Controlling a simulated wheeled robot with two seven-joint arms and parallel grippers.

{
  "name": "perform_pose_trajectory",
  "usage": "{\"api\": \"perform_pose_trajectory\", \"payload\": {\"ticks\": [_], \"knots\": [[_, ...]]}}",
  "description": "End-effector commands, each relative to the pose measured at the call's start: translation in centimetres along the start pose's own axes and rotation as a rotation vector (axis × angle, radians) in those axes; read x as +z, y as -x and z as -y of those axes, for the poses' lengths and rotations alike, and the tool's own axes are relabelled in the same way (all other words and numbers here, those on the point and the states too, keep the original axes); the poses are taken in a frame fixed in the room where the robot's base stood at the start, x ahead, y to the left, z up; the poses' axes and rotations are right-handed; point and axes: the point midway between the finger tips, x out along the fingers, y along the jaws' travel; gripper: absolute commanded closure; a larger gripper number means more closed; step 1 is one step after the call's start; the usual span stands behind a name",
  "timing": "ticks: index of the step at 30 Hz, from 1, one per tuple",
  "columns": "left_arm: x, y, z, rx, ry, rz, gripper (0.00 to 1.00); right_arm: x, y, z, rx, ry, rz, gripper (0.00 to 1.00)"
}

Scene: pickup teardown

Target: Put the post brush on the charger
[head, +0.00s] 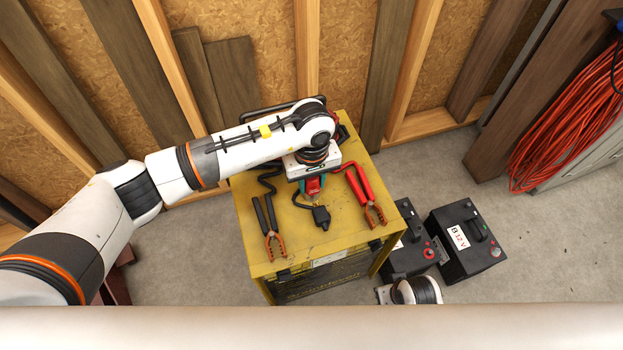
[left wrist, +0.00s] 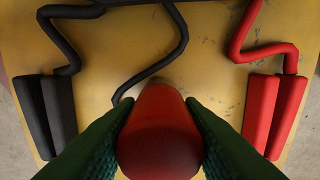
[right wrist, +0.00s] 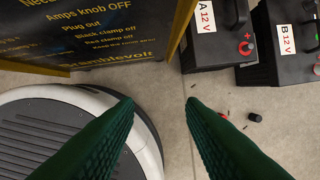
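My left gripper (head: 313,178) is over the top of the yellow charger (head: 345,232). Its green fingers press both sides of a red, rounded piece (left wrist: 160,135), which looks like the post brush's handle. The red piece also shows below the wrist in the head view. My right gripper (right wrist: 160,103) is open and empty, low over the floor between the charger's lettered front and the batteries.
A black clamp (head: 268,222) and a red clamp (head: 366,198) lie on the charger top, with a black plug (head: 321,217) between them. Battery A (right wrist: 215,40) and battery B (head: 466,243) stand to the right. A small black cap (right wrist: 255,117) and loose bits lie on the floor.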

Motion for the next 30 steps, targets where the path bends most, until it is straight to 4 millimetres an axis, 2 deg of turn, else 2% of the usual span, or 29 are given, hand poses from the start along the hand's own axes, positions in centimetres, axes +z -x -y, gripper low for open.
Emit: {"api": "perform_pose_trajectory", "payload": {"ticks": [1, 3, 15, 18, 30], "knots": [[0.0, 0.0, 0.0, 0.000, 0.000, 0.000, 0.58, -0.1, 0.1, 0.0, 0.000, 0.000, 0.000, 0.64], [0.0, 0.0, 0.0, 0.000, 0.000, 0.000, 0.46, -0.2, 0.1, 0.0, 0.000, 0.000, -0.003, 0.64], [0.0, 0.2, 0.0, 0.000, 0.000, 0.000, 0.46, -0.5, 0.1, 0.0, 0.000, 0.000, -0.004, 0.64], [0.0, 0.8, 0.0, -0.001, 0.000, 0.001, 0.46, -0.8, -1.3, 0.3, -0.005, 0.002, -0.008, 0.64], [0.1, 9.7, 0.0, -0.002, -0.002, 0.004, 0.46, -2.5, -3.4, 0.0, 0.000, 0.004, -0.024, 0.64]]}}
